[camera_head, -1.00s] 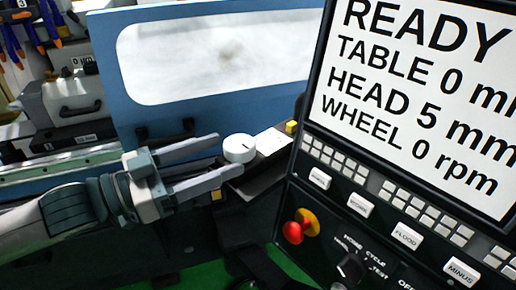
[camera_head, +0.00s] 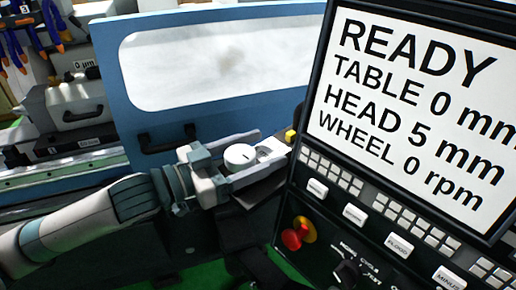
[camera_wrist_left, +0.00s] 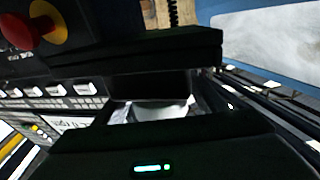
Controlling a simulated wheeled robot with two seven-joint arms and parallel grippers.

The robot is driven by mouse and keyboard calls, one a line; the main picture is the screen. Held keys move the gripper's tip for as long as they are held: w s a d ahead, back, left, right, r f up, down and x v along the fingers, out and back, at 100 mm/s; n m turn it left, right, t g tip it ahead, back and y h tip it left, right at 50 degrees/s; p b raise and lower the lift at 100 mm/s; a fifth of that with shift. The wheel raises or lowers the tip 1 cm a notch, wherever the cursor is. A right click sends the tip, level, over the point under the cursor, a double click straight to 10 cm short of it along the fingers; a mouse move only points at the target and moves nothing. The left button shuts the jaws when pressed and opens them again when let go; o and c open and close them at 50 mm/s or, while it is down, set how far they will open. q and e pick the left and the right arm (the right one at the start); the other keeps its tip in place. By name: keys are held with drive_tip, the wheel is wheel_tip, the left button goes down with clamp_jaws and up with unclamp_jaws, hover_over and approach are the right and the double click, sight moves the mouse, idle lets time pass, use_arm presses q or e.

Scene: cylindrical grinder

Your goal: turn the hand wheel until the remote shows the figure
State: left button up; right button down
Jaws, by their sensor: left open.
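A white round hand wheel (camera_head: 240,156) with a dark mark on its top sits on a pale remote (camera_head: 272,148) beside the control panel. My left gripper (camera_head: 260,155) is open, with one finger on either side of the wheel. I cannot tell whether the fingers touch it. The remote's own readout cannot be read from here. In the left wrist view, dark gripper parts frame a small pale patch and hide most of the wheel. My right gripper is not in view.
The control panel screen (camera_head: 415,105) reads READY, TABLE 0 mm, HEAD 5 mm, WHEEL 0 rpm. A red stop button (camera_head: 292,239) and a row of white keys sit below it. The blue machine door (camera_head: 120,70) with its window stands behind the gripper.

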use_arm(q)
drive_tip(key=c, duration=1.1)
drive_tip(key=shift+s+r+m+g+h+p, duration=0.15)
drive_tip(key=shift+m+g+h+p, duration=0.35)
drive_tip(key=shift+m+g, duration=0.6)
